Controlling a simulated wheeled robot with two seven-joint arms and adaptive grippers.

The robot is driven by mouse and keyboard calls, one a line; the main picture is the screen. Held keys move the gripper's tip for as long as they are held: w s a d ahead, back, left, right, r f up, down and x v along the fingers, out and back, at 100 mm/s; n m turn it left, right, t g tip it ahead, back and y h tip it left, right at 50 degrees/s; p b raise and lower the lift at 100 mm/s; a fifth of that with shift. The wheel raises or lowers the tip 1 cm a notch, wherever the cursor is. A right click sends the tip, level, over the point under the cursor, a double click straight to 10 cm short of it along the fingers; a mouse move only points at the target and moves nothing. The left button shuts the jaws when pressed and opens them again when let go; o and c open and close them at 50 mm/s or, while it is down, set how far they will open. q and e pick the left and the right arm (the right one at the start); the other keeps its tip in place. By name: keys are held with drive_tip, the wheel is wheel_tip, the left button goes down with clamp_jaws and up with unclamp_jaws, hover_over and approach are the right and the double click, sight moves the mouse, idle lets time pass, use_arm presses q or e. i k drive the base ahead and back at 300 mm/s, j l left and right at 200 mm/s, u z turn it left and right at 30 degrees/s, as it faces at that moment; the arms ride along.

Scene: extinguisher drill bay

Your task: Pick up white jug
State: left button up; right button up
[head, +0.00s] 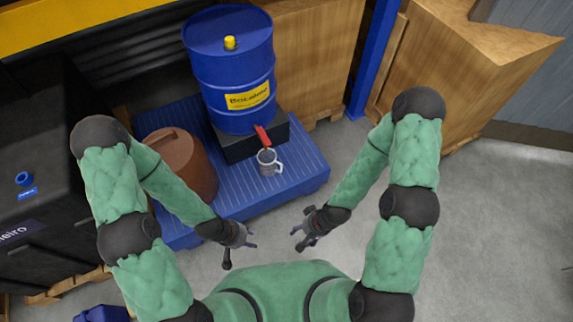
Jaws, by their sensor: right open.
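The white jug (268,167) is a small light-coloured jug with its handle to the right. It stands upright on the blue ribbed pallet (300,178), below the red tap (262,136) of the blue drum (232,85). My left gripper (239,250) is below and left of the jug in the head view, apart from it. It is small here, and I cannot tell how far its fingers are spread. My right gripper (300,239) is open and empty, below and right of the jug. Neither gripper touches the jug.
A brown container (180,160) stands on the pallet left of the jug. A black cabinet (40,180) is at the left. A wooden crate (480,70) and a blue post (374,60) stand behind right. The grey floor at the right is clear.

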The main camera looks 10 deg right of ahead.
sight(267, 162)
drive_tip(key=i+j, duration=0.1)
drive_tip(key=j, duration=0.2)
drive_tip(key=i+j, duration=0.1)
drive_tip(key=j, duration=0.25)
drive_tip(key=i+j, duration=0.1)
drive_tip(key=j, duration=0.2)
drive_tip(key=i+j, duration=0.1)
drive_tip(key=j, duration=0.25)
